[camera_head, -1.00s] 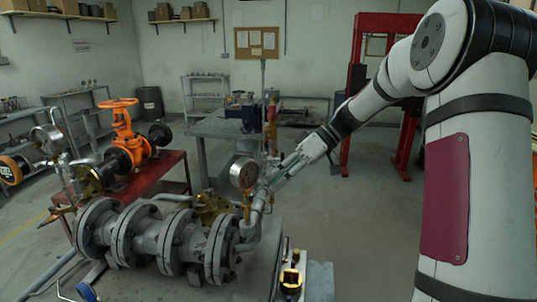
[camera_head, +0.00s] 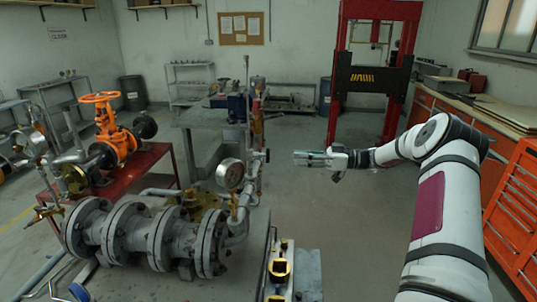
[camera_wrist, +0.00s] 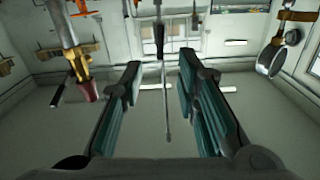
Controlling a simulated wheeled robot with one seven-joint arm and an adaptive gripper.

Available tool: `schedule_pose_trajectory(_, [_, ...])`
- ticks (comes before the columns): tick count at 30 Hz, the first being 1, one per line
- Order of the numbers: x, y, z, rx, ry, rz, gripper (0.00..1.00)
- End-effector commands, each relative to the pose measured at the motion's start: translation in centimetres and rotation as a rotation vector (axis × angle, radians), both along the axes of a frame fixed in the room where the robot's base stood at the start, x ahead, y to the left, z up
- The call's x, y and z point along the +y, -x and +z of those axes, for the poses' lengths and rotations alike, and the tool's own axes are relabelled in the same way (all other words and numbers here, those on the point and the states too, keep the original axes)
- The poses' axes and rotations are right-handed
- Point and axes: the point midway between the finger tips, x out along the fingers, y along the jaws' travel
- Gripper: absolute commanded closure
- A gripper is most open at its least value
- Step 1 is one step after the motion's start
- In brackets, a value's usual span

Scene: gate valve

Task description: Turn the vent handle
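A standing pipe with brass fittings and a dark red part (camera_head: 257,122) rises beyond the pressure gauge in the head view. In the wrist view, which looks upside down, brass fittings (camera_wrist: 78,52), a dark red end (camera_wrist: 86,91) and a small black lever (camera_wrist: 58,90) hang at the left. I cannot tell for certain which part is the vent handle. My gripper (camera_head: 298,158) is level, to the right of the standing pipe, and apart from it. In the wrist view my gripper (camera_wrist: 160,72) has its teal-padded fingers spread, with nothing held between them.
The round gauge (camera_head: 230,175) stands on the grey flanged pipe (camera_head: 158,236) at the front left. An orange valve (camera_head: 112,130) sits on a red table behind. A red press frame (camera_head: 365,75) is at the back. The floor right of the pipes is open.

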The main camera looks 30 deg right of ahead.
Motion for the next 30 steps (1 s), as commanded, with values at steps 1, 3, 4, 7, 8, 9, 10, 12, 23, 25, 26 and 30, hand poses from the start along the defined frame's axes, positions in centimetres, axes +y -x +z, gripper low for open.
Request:
schedule_pose_trajectory(1, [1.0, -0.4, 0.2, 0.002, -0.001, 0.003, 0.71])
schedule_pose_trajectory(3, [2.2, -1.2, 0.2, 0.001, -0.001, 0.005, 0.71])
schedule_pose_trajectory(4, [2.7, -1.5, 0.1, 0.002, -0.001, 0.004, 0.71])
schedule_pose_trajectory(7, [4.3, -2.6, 0.1, 0.001, -0.001, 0.004, 0.71])
schedule_pose_trajectory(8, [4.9, -3.0, 0.1, 0.002, -0.001, 0.004, 0.71])
schedule_pose_trajectory(9, [5.4, -3.4, 0.1, 0.002, 0.001, 0.004, 0.71])
schedule_pose_trajectory(10, [5.9, -3.7, 0.1, 0.001, 0.0, 0.004, 0.71])
schedule_pose_trajectory(12, [6.8, -4.4, 0.1, 0.002, 0.001, 0.002, 0.71])
schedule_pose_trajectory(23, [9.1, -6.1, 0.0, 0.003, 0.001, 0.0, 0.71])
schedule_pose_trajectory(25, [9.2, -6.1, 0.0, 0.003, 0.001, 0.0, 0.71])
schedule_pose_trajectory(26, [9.2, -6.2, 0.0, 0.003, 0.001, 0.0, 0.71])
schedule_pose_trajectory(30, [9.2, -6.2, 0.0, 0.003, 0.001, 0.0, 0.71])
